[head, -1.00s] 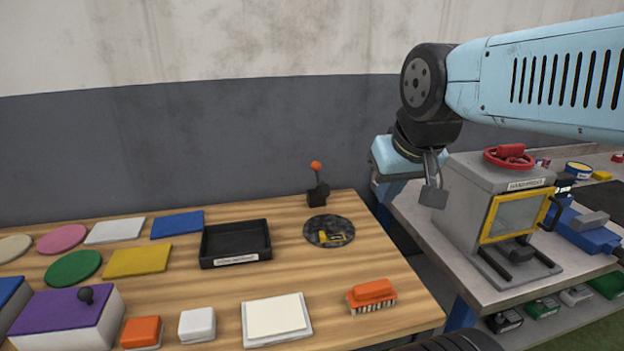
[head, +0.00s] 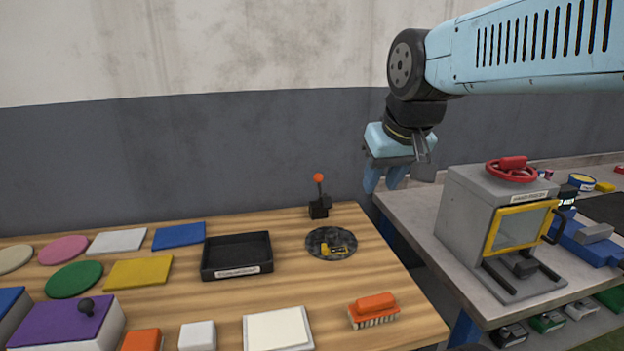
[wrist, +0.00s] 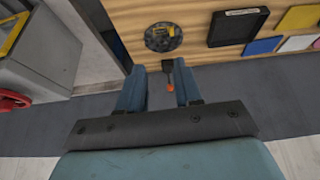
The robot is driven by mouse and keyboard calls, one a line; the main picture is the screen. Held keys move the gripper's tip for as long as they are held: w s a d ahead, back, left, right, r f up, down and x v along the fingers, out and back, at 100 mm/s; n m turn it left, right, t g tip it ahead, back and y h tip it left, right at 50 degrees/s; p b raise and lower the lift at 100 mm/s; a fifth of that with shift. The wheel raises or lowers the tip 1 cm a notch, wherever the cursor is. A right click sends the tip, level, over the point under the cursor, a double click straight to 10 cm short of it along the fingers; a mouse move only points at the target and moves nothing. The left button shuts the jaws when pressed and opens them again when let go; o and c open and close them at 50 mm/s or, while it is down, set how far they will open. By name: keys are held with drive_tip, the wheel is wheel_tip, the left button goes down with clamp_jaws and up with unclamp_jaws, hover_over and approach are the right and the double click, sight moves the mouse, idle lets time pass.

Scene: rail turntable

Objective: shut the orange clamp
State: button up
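The orange clamp (head: 319,207) is a small black block with an upright lever and an orange ball knob. It stands at the back right of the wooden table. My gripper (head: 384,183) hangs to the right of the clamp in the head view, pointing down and apart from it. The wrist view shows my gripper (wrist: 159,70) with its two blue fingers spread and nothing between them touching. In that view the clamp (wrist: 168,66) appears between the fingertips, farther off, with its orange knob towards the palm.
A dark round plate (head: 330,243) with a yellow piece lies in front of the clamp. A black tray (head: 236,273) is to its left, and an orange brush (head: 373,309) is nearer. A grey hand press (head: 492,225) stands on the bench at right. Grey wall (head: 180,160) rises behind.

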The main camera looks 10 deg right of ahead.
drive_tip(key=o, duration=0.5)
drive_tip(key=shift+n+g, duration=0.4)
drive_tip(key=shift+g, duration=0.3)
drive_tip(key=w+r, duration=0.1)
drive_tip(key=w, duration=0.2)
drive_tip(key=w+r, duration=0.1)
drive_tip(key=w, duration=0.3)
drive_tip(key=w+r, duration=0.2)
drive_tip(key=w, duration=0.2)
drive_tip(key=n+g, duration=0.2)
drive_tip(key=g, duration=0.2)
hover_over(318, 174)
wheel_tip(318, 174, down, 10)
drive_tip(key=f, duration=0.8)
drive_tip(key=w+f, duration=0.1)
drive_tip(key=f, duration=0.4)
drive_tip(key=shift+c, duration=0.4)
clamp_jaws()
